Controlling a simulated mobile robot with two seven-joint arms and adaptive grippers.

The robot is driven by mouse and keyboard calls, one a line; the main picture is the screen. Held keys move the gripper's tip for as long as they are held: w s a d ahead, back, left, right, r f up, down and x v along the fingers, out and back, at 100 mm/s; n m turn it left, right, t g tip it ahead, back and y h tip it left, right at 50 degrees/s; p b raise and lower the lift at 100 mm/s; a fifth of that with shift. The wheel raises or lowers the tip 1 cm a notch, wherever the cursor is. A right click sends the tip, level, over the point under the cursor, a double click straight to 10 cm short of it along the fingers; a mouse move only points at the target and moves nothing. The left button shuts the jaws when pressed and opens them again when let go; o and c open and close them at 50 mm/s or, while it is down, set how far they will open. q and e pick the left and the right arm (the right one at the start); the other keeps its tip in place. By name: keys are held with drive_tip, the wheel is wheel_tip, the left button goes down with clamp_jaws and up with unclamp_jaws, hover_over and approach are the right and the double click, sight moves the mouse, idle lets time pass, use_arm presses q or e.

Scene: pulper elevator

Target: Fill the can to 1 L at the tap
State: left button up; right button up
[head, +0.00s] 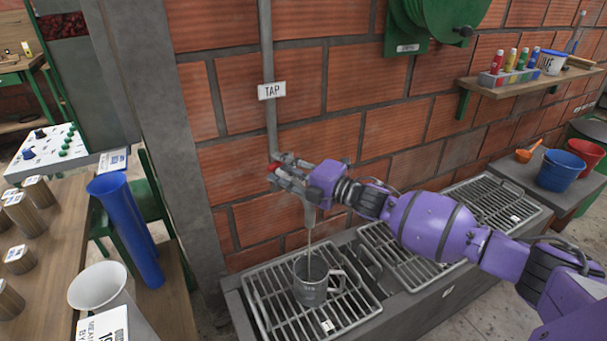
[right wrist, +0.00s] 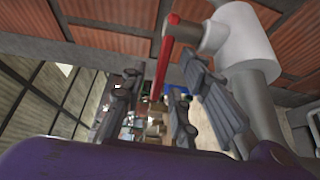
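The grey can (head: 310,284) stands upright on the left grate, under the tap's spout (head: 309,214). A thin pale stream runs from the spout into the can; the water level inside is not readable. My right gripper (head: 280,169) is up at the tap by the wall. The tap's red lever (right wrist: 164,55) shows in the right wrist view between the spread fingers of my right gripper (right wrist: 170,100), beside the pale tap body (right wrist: 245,38). The fingers look open, with gaps to the lever. My left gripper is not in view.
The grate (head: 262,300) tops a concrete trough with more grates to the right. A TAP sign (head: 271,90) hangs on the pipe. At left, a white measuring bucket (head: 101,288) and blue tube (head: 126,225) stand near a wooden table. Buckets (head: 560,170) stand at far right.

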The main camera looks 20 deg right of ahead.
drive_tip(key=v, duration=1)
drive_tip(key=shift+f, duration=0.1)
